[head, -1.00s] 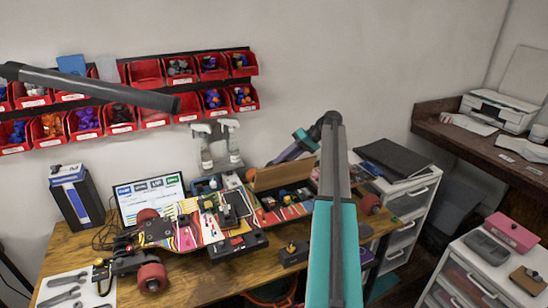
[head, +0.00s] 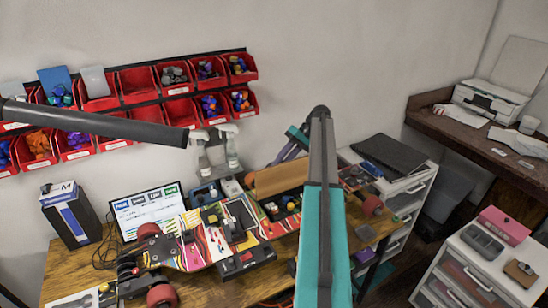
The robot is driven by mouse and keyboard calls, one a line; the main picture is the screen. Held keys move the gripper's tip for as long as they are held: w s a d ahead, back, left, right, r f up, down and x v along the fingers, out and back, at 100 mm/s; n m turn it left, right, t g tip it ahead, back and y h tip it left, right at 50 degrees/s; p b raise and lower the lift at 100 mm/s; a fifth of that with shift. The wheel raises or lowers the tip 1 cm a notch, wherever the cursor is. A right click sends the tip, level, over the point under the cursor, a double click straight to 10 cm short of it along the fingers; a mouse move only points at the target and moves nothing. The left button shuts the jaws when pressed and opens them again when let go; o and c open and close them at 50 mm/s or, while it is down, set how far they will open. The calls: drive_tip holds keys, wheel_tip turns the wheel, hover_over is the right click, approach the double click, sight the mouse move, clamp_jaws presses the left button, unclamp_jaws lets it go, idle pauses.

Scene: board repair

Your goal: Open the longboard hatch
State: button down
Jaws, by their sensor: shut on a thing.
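The longboard (head: 192,252) lies across the wooden table, with red wheels at both ends and a colourful patterned deck. Its hatch (head: 282,179) is a brown panel standing raised and tilted up at the deck's back edge. The open compartment (head: 285,204) in front of it shows small parts inside. My teal and grey arm reaches over the right half of the board, and its purple and teal wrist part comes down behind the hatch. My gripper (head: 251,180) is small and dark at the hatch's left end, shut on the hatch; its fingertips are hard to make out.
A screen (head: 147,211) and a dark box (head: 71,214) stand at the table's left. Spray bottles (head: 231,147) stand behind the board. Red bins (head: 137,85) hang on the wall. White drawers (head: 412,199) stand close on the right.

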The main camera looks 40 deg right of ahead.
drive_tip(key=shift+w+d+p, duration=0.1)
drive_tip(key=shift+w+p, duration=0.05)
drive_tip(key=shift+p, duration=0.15)
idle(0.4)
drive_tip(key=c, duration=1.5)
unclamp_jaws()
drive_tip(key=shift+r, duration=0.1)
